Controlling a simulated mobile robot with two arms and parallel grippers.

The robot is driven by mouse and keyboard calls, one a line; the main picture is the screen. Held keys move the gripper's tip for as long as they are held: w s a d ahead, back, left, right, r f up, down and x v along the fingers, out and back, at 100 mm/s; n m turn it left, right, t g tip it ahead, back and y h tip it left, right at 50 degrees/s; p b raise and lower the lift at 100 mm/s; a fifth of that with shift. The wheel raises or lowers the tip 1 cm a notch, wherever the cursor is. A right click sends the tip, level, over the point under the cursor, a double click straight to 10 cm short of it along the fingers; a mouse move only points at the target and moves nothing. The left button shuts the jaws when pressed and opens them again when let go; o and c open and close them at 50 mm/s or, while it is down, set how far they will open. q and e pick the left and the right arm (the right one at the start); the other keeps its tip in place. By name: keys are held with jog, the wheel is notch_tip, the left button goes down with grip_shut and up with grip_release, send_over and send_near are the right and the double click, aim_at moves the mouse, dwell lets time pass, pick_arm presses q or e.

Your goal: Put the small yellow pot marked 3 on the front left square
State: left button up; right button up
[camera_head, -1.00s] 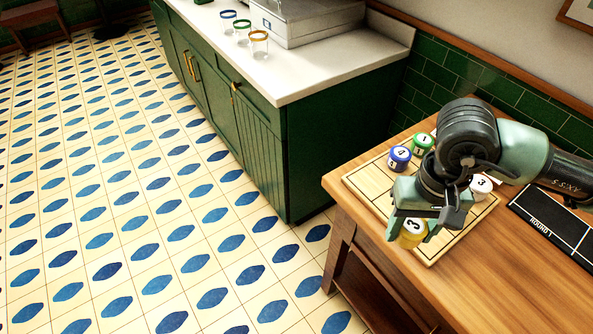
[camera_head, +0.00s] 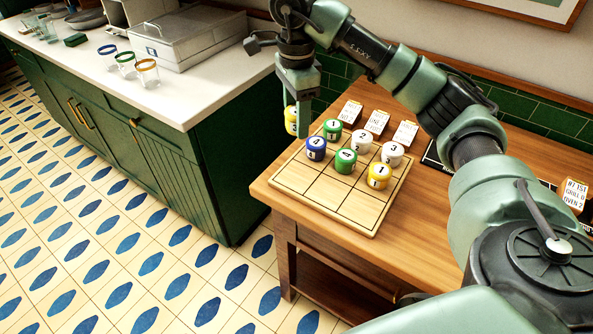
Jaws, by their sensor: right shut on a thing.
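The small yellow pot (camera_head: 291,121) is in the jaws of my right gripper (camera_head: 298,126), which is shut on it. The gripper partly covers the pot, and its number cannot be read. The pot shows beyond the left edge of the gridded wooden board (camera_head: 357,226), apart from the other pots; its exact height is hard to judge. The board lies on the wooden table, and its front left square (camera_head: 294,177) is bare. My left gripper is out of view.
On the board stand a blue pot (camera_head: 316,149), green pots (camera_head: 332,130) (camera_head: 346,161), white pots (camera_head: 361,141) (camera_head: 392,153) and another yellow pot (camera_head: 379,177). Small cards (camera_head: 376,121) stand behind. The board's front row is clear. A green cabinet (camera_head: 205,165) is at left.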

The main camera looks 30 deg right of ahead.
jog(key=p, duration=0.1)
send_over(297, 176)
notch_tip(297, 176, down, 11)
jog(key=shift+r, duration=0.1)
notch_tip(297, 176, down, 3)
jog(key=shift+f+p, duration=0.2)
jog(key=shift+p, duration=0.3)
jog(key=shift+f, duration=0.3)
jog(key=shift+f, duration=0.1)
jog(key=shift+f, duration=0.15)
jog(key=o, duration=1.5)
